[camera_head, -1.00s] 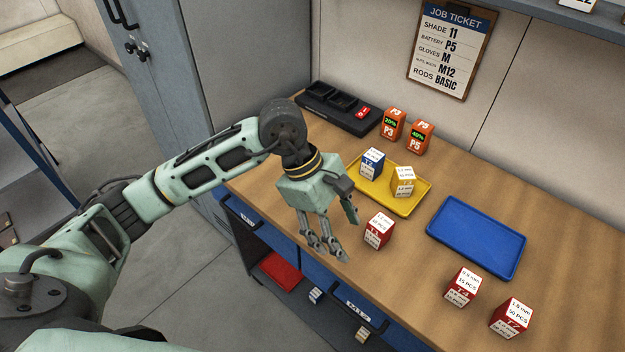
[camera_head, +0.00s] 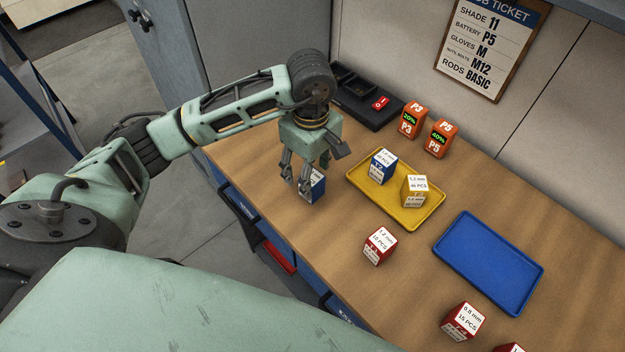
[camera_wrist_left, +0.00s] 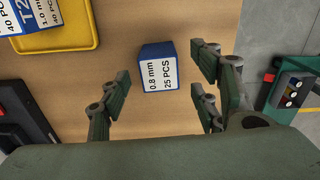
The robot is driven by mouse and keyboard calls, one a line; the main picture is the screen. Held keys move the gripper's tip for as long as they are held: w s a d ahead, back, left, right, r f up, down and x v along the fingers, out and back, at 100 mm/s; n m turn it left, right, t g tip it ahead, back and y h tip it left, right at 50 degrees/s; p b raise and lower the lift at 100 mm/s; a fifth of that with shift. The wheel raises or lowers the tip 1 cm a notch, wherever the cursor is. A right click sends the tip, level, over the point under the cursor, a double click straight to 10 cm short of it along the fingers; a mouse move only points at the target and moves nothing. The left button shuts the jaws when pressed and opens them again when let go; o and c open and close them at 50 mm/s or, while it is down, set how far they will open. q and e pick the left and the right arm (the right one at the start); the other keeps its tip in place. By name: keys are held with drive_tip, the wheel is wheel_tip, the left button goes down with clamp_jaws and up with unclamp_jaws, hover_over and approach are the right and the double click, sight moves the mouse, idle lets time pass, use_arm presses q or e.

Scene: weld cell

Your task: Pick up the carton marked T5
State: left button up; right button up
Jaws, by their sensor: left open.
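A blue and white carton (camera_head: 317,187) stands on the wooden bench near its front left edge, partly hidden behind my left gripper (camera_head: 303,180). In the left wrist view its label on the carton (camera_wrist_left: 158,69) reads 0.8 mm, 25 PCS; no T mark is readable on it. My left gripper is open and low over the carton. In the wrist view its fingers (camera_wrist_left: 160,80) spread to both sides of the carton, with visible gaps. No carton in view shows a readable T5. My right gripper is not in view.
A yellow tray (camera_head: 388,212) holds a blue carton (camera_head: 382,167) and a yellow one (camera_head: 415,191). Red cartons (camera_head: 379,246) (camera_head: 462,321) stand nearer the front. A blue tray (camera_head: 489,263) is empty. Orange batteries (camera_head: 411,120) (camera_head: 441,139) and a dark charger (camera_head: 365,105) are behind.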

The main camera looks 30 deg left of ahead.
sight(312, 176)
use_arm(q)
wheel_tip(312, 176, down, 2)
drive_tip(key=shift+s+d+f+p, duration=0.1)
drive_tip(key=shift+s+p, duration=0.05)
drive_tip(key=shift+p, duration=0.7)
wheel_tip(312, 176, down, 3)
drive_tip(key=shift+r, duration=0.2)
drive_tip(key=c, duration=1.2)
drive_tip(key=shift+c, duration=0.4)
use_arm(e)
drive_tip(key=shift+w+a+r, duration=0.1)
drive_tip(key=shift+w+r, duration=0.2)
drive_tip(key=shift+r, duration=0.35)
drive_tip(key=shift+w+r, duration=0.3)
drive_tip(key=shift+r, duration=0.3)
use_arm(q)
drive_tip(key=shift+r, duration=0.1)
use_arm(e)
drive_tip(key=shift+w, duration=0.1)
